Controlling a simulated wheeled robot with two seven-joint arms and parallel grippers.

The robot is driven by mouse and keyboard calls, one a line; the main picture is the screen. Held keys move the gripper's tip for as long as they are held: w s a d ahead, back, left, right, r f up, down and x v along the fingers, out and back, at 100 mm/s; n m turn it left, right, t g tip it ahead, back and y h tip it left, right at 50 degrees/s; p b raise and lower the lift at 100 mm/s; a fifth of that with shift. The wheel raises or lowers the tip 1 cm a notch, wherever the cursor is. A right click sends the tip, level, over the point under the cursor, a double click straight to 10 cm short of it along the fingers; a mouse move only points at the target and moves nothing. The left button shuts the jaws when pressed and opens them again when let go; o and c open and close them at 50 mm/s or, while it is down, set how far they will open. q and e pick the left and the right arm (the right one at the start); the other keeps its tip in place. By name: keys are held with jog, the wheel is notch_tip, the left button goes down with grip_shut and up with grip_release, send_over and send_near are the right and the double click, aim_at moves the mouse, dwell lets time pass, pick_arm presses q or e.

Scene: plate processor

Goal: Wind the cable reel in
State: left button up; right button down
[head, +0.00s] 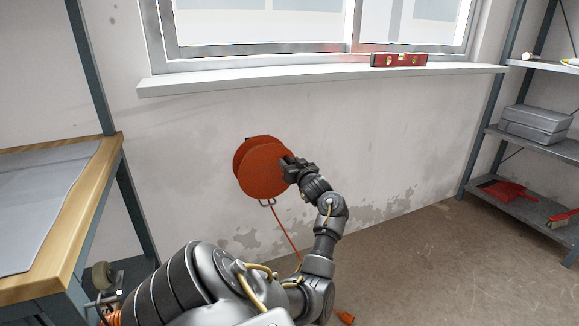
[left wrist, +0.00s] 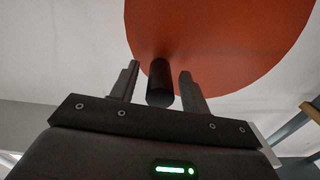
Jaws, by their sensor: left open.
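The cable reel (head: 264,172) is a red-orange double disc mounted on the wall below the window. Its orange cable (head: 285,232) runs down from a small guide under the reel to the floor, where an orange plug end (head: 345,318) lies. My left gripper (head: 287,168) is at the right side of the reel's front disc. In the left wrist view the gripper (left wrist: 160,88) is open, its two fingers on either side of the reel's dark cylindrical handle (left wrist: 160,84), with gaps on both sides. The red disc (left wrist: 220,40) fills the background there. My right gripper is not in view.
A wooden-topped bench (head: 100,190) stands at the left. A window sill (head: 320,78) with a red spirit level (head: 399,60) is above the reel. Metal shelving (head: 525,140) with grey boxes and a red dustpan stands at the right. The floor (head: 430,265) between is mostly clear.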

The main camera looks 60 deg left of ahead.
pick_arm(q)
jog(key=shift+a, duration=0.7)
grip_shut()
